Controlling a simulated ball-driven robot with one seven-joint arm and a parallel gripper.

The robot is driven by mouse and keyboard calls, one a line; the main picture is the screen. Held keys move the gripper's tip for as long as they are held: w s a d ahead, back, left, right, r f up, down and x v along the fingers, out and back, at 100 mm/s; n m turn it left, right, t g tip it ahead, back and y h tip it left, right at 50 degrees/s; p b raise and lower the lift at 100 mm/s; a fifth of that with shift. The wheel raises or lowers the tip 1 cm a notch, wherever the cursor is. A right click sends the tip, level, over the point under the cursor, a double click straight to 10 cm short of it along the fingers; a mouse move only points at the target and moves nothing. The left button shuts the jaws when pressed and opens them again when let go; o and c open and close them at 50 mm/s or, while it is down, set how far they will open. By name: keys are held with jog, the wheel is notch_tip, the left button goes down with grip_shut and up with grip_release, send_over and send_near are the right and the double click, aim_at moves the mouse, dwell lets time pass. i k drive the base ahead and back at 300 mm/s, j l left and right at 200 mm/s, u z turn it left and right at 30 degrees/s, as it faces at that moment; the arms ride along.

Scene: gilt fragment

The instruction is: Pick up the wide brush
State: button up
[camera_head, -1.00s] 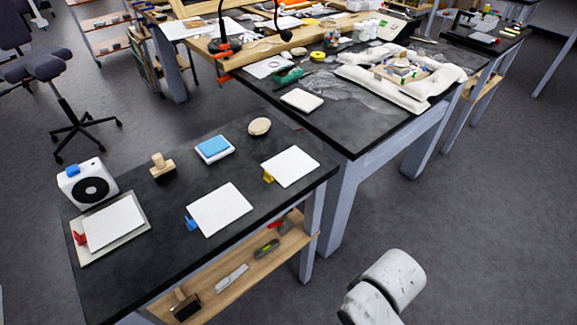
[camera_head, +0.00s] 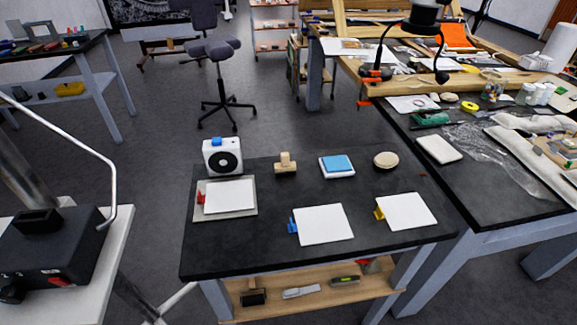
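I cannot tell for sure which thing is the wide brush. A dark, block-shaped thing with a light wooden part (camera_head: 253,297) lies at the left end of the wooden lower shelf (camera_head: 315,297) under the black table (camera_head: 290,260). A light wooden block with an upright grip (camera_head: 286,164) stands on the tabletop near its back edge. Either one could be a brush, but both are small in the picture. My gripper is not in view.
On the table are a white device with a black disc (camera_head: 222,157), a blue-topped pad (camera_head: 337,166), a round beige thing (camera_head: 386,160) and white sheets (camera_head: 323,224) with coloured clips. A black control box (camera_head: 50,247) stands at left.

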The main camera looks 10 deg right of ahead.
aim_at(285, 167)
jog(key=i+l+u, duration=0.2)
jog(key=l+u, duration=0.2)
jog(key=i+l+u, duration=0.2)
jog(key=u, duration=0.15)
jog(key=i+l+u, duration=0.1)
jog(key=l+u, duration=0.3)
jog(key=l, duration=0.15)
